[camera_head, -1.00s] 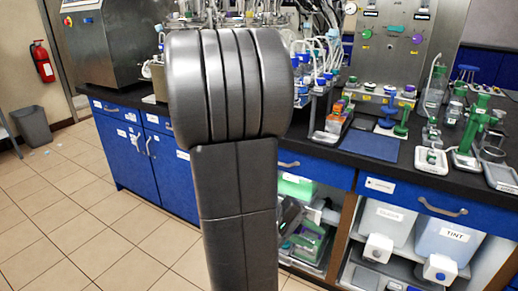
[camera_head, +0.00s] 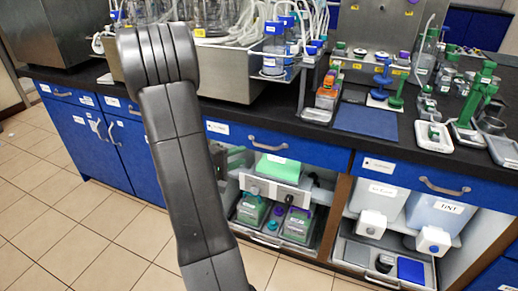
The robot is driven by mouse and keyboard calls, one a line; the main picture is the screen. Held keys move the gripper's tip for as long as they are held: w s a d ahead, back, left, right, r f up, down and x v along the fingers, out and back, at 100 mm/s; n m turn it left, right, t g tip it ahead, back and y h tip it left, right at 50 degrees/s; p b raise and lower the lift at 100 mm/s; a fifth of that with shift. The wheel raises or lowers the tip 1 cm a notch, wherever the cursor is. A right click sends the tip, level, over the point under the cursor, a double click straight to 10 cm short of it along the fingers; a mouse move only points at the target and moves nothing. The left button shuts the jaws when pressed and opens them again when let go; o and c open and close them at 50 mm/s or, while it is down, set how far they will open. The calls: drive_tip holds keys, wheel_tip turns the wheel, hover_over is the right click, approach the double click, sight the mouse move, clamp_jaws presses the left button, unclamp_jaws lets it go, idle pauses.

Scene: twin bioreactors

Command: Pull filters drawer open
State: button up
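Several blue drawers with metal handles run under the black counter. The middle drawer (camera_head: 310,153) has a handle and a white label at its left end. The right drawer (camera_head: 400,176) also has a handle and a label. Another drawer (camera_head: 62,93) is at the far left. All of these look shut. The label writing is too small to read, so I cannot tell which one is the filters drawer. My grey arm rises in front of the left cabinets and hides part of the middle drawer's left side. My gripper cannot be made out.
Below the middle drawer, an open shelf holds green-topped boxes (camera_head: 250,212). Two dispenser tubs (camera_head: 436,217) stand under the right drawer. The counter (camera_head: 240,113) carries glassware, tubing, a blue mat (camera_head: 367,120) and scales. The tiled floor (camera_head: 75,225) at left is clear.

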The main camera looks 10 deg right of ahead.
sight(264, 147)
drive_tip(key=x, duration=0.9)
drive_tip(key=shift+w+d+f, duration=0.1)
drive_tip(key=shift+d, duration=0.2)
clamp_jaws()
